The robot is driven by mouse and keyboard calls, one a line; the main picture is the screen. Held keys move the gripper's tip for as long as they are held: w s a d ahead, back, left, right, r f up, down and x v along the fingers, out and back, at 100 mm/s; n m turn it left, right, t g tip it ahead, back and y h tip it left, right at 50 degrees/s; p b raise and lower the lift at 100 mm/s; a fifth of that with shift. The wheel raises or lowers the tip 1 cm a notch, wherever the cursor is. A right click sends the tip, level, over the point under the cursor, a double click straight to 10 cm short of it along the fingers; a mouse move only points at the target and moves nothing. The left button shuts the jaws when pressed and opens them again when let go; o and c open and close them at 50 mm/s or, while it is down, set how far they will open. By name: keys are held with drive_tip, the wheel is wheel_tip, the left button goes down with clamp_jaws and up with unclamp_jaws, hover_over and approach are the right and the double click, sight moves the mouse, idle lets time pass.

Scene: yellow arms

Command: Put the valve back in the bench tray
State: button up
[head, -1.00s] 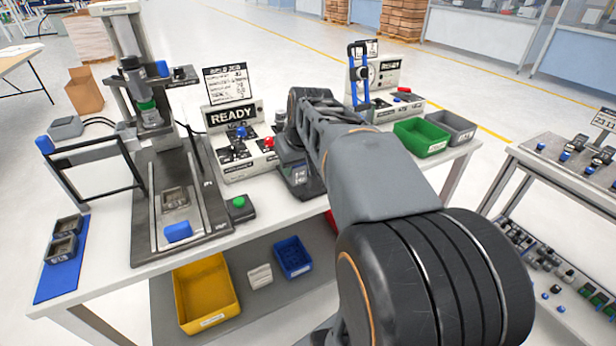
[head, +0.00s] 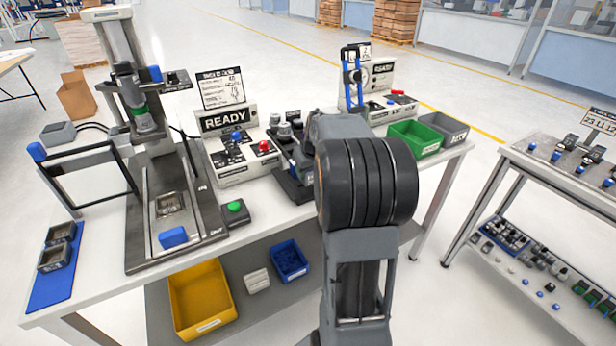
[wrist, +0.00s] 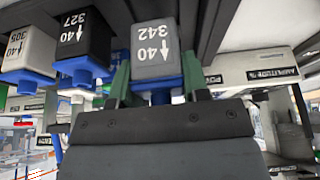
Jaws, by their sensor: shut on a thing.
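In the wrist view my gripper (wrist: 157,85) is shut on a grey valve (wrist: 154,38) with a blue lower part. It is marked "40" and "342", and green fingers lie on both sides. A black valve (wrist: 85,38) marked "327" and a light grey valve (wrist: 28,45) marked "305" stand beside it to the left. In the head view a dark tray (head: 293,187) with several knobbed parts sits on the bench, right of the READY box. I take it for the bench tray. My arm covers its right side and hides my gripper there.
The READY box (head: 228,146) and press fixture (head: 192,225) stand left of the tray. A second box (head: 378,76) with a blue frame stands behind right. Green (head: 415,139) and grey (head: 444,131) bins are at the bench's right end. A side rack (head: 535,175) stands farther right.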

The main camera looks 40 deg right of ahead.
sight(308, 177)
drive_tip(key=shift+f, duration=1.4)
drive_tip(key=shift+f+b, duration=0.2)
drive_tip(key=shift+b, duration=0.1)
drive_tip(key=o, duration=0.9)
drive_tip(key=shift+o, duration=0.2)
